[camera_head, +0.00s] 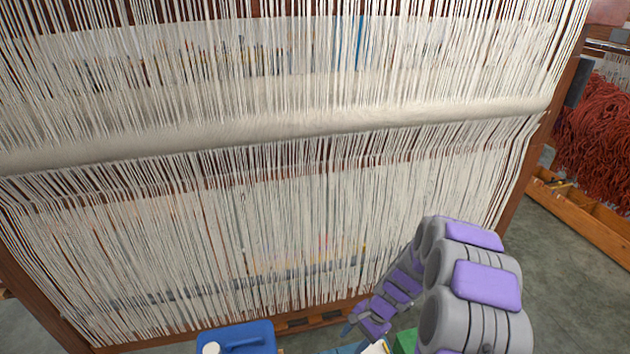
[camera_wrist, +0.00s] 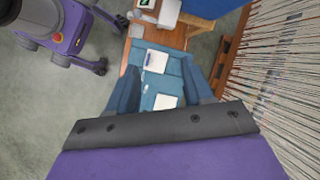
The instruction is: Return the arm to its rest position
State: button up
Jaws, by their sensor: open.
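My gripper (camera_wrist: 160,70) shows in the wrist view with its two blue-grey fingers spread apart. Nothing is held between them. It is above a narrow wooden bench (camera_wrist: 178,38) covered partly by a teal cloth (camera_wrist: 172,85), with white papers (camera_wrist: 157,61) lying on it. In the head view my grey and purple arm reaches from the lower right toward the bottom middle, in front of the loom. The gripper's fingers are not clear there.
A large loom with pale warp threads (camera_head: 280,215) fills most of the head view and stands right of the gripper in the wrist view (camera_wrist: 285,70). A blue container (camera_head: 245,338) is at the bottom. Red wool skeins (camera_head: 595,130) and a wooden box (camera_head: 580,215) stand right.

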jog(key=s+a+r+n+h, duration=0.1)
jog(key=s+r+n, duration=0.2)
jog(key=s+r, duration=0.5)
jog(key=s+a+r+n+h, duration=0.1)
jog(key=s+r+n, duration=0.25)
jog(key=r, duration=0.75)
jog(key=s+d+r+n+h, duration=0.1)
jog(key=s+r, duration=0.3)
jog(key=s, duration=0.5)
jog(key=s+d+r+n+h, duration=0.2)
jog(key=s+d+r, duration=0.2)
jog(key=s, duration=0.6)
jog(key=shift+s+r, duration=0.3)
jog(key=shift+r, duration=0.45)
jog(key=shift+d, duration=0.1)
